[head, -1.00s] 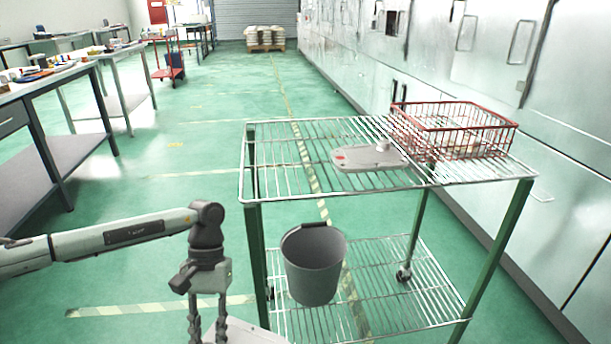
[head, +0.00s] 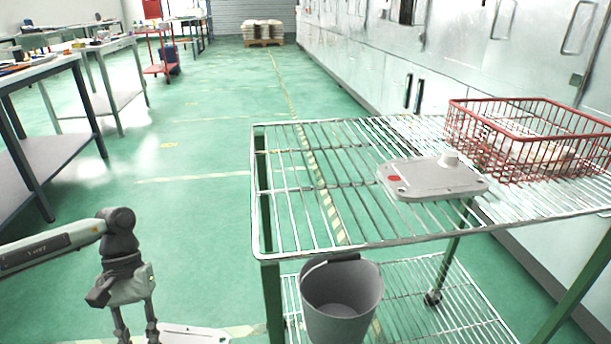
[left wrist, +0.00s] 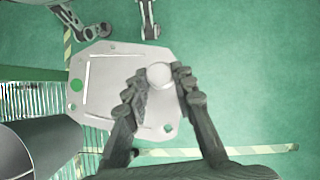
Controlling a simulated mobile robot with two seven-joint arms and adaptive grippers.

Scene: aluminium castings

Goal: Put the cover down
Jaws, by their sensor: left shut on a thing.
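My left gripper (head: 137,331) is low at the left of the head view, beside the wire cart. It is shut on the round knob of a light grey cover. In the left wrist view the fingers (left wrist: 160,85) close on both sides of the knob, and the flat plate of the held cover (left wrist: 103,65) shows a green dot. The held cover is above the green floor, clear of the cart. A second cover (head: 420,183) with a red dot lies knob up on the cart's top shelf. My right gripper is not in view.
The wire cart (head: 300,246) has free top-shelf room left of the second cover. A red wire basket (head: 540,145) holding something stands at the shelf's right. A grey bucket (head: 342,310) is at the lower shelf. Workbenches (head: 40,72) stand at the far left.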

